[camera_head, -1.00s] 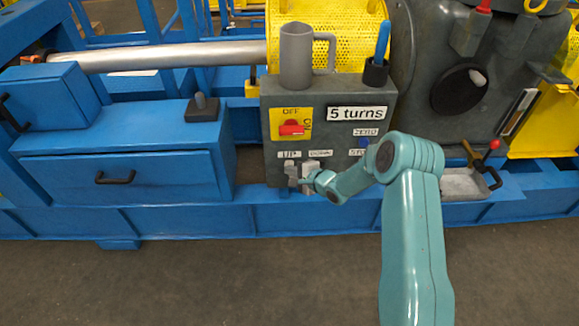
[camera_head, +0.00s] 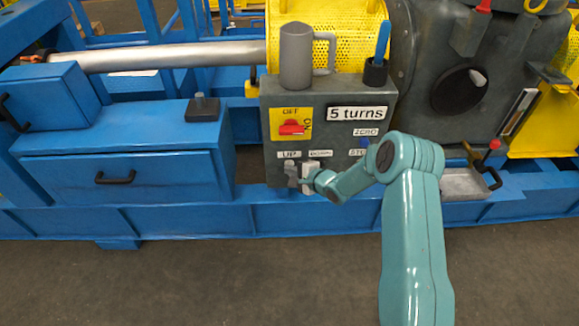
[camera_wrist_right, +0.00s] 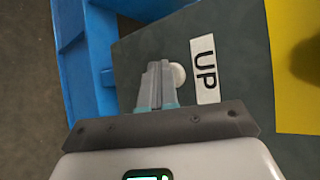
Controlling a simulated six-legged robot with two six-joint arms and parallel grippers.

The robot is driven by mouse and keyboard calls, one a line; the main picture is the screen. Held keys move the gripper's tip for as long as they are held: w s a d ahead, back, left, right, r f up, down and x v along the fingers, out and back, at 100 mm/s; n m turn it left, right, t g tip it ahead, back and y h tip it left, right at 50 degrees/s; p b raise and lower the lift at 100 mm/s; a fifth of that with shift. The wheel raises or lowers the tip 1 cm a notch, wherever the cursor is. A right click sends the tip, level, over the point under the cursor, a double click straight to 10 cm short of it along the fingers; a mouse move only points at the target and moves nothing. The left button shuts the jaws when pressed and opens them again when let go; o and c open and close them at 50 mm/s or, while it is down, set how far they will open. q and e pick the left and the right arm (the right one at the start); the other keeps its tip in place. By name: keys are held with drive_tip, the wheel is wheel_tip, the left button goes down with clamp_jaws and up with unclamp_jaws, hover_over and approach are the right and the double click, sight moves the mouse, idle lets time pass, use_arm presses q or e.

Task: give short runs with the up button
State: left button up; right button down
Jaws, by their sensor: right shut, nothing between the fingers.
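The grey control box (camera_head: 338,112) stands in the middle of the head view, with an "UP" label (camera_head: 289,155) low on its left. In the right wrist view the "UP" label (camera_wrist_right: 205,68) sits beside a round pale button (camera_wrist_right: 178,75), the up button. My right gripper (camera_head: 291,172) is at the box face just below the label. In the wrist view its shut, empty fingers (camera_wrist_right: 158,68) lie right beside the button and overlap part of it. I cannot tell whether they touch it. My left gripper is not in view.
The box also carries a red switch on a yellow plate (camera_head: 291,124) and a "5 turns" display (camera_head: 357,113). A grey mug (camera_head: 297,56) and a holder with a blue-handled tool (camera_head: 376,70) stand on top. A blue drawer unit (camera_head: 125,165) is at left.

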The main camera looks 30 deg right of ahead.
drive_tip(key=shift+s, duration=0.1)
idle(0.7)
drive_tip(key=shift+s+a, duration=0.5)
drive_tip(key=shift+s, duration=0.2)
drive_tip(key=s+a, duration=0.1)
drive_tip(key=s, duration=0.1)
drive_tip(key=s+a+p, duration=0.1)
drive_tip(key=s, duration=0.1)
drive_tip(key=shift+s+a, duration=0.1)
drive_tip(key=shift+a, duration=0.2)
drive_tip(key=shift+a, duration=0.1)
